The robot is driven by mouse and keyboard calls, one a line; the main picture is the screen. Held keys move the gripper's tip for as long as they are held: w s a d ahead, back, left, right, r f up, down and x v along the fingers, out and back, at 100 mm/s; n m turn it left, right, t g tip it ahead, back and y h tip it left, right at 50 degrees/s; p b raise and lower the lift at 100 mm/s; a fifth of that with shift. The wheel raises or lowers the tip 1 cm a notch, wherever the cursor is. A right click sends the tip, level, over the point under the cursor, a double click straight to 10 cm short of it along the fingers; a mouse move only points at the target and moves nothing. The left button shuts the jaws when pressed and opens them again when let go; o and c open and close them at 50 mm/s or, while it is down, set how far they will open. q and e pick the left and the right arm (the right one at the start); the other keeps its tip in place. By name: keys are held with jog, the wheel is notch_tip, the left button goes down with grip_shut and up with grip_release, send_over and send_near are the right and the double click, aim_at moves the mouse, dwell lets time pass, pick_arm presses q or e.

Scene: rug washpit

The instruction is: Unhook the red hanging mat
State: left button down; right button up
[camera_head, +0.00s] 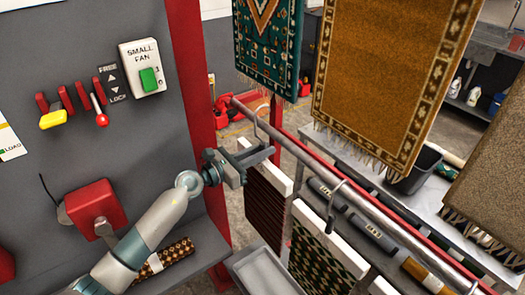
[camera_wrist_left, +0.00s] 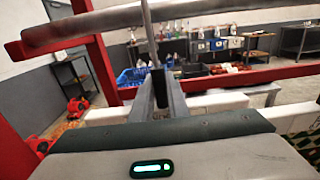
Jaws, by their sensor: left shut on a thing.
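The red hanging mat (camera_head: 266,207) is dark red with stripes and hangs below a white hanger bar (camera_head: 268,170). Its thin metal hook (camera_head: 257,118) goes up to the grey rail (camera_head: 330,172) and curves over it. My left gripper (camera_head: 262,153) is shut on the hook's stem, just above the white bar and below the rail. In the left wrist view the two fingers (camera_wrist_left: 160,95) are together at the foot of the hook stem (camera_wrist_left: 149,35), which passes up by the rail (camera_wrist_left: 200,17). The gripper hides the lower stem. My right gripper is out of view.
A green patterned mat (camera_head: 318,255) hangs close by on its own hook (camera_head: 336,205). A grey tray (camera_head: 262,272) lies below. A red post (camera_head: 193,75) and a control panel with a fan switch (camera_head: 148,78) stand at left. Larger rugs (camera_head: 390,65) hang behind the rail.

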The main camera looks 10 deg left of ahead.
pick_arm(q)
jog(key=shift+s+a+r, duration=0.1)
dwell(0.4)
jog(key=b+v, duration=0.2)
jog(key=v, duration=1.2)
jog(key=shift+s+a+b, duration=0.25)
jog(key=shift+b, duration=0.1)
dwell(1.1)
dwell(0.4)
jog(key=shift+r, duration=0.2)
